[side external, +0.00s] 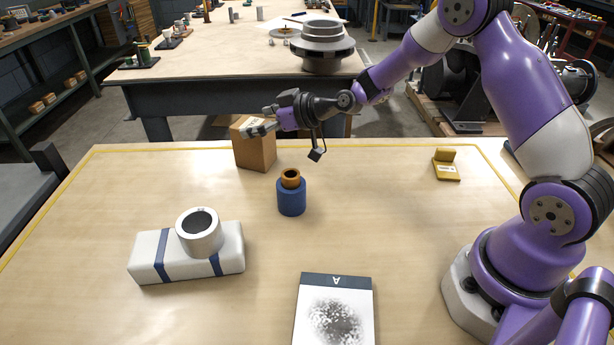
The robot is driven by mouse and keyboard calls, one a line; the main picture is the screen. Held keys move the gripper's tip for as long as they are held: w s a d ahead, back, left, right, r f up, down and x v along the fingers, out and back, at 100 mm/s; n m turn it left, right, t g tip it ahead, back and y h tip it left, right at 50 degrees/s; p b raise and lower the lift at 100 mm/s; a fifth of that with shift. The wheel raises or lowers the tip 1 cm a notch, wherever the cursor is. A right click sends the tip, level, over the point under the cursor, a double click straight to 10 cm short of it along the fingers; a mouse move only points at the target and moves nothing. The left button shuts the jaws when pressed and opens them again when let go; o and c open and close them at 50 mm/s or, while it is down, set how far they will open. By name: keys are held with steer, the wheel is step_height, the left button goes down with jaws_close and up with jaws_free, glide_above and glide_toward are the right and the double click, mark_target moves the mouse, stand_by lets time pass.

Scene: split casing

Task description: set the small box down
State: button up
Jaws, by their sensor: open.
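The small box (256,155) is brown cardboard and stands upright near the far edge of the table (400,235). It appears to rest on the tabletop. My gripper (259,121) is at the box's upper part, reaching in from the right with its fingers pointing left. The fingers are spread open, and one overlaps the box's upper front in the picture. I cannot tell whether either finger touches the box. Part of the box's top is hidden behind the gripper.
A blue cylinder (291,201) with an orange-brown ring (290,178) on top stands just in front of the box. A white block (190,260) with a grey ring (199,233), a printed plate (335,310) and a yellow bracket (446,165) also occupy the table. The right middle is clear.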

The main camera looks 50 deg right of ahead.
steer(key=s+r+m+g+h, duration=0.2)
steer(key=s+r+g, duration=0.1)
steer(key=s, duration=1.1)
steer(key=s+d+r+m+g+h, duration=0.1)
steer(key=s+r, duration=0.5)
steer(key=s, duration=0.9)
steer(key=m+g+h, duration=0.1)
steer(key=g+h, duration=0.1)
steer(key=g, duration=0.1)
steer(key=shift+s+d, duration=0.15)
steer(key=shift+d, duration=0.15)
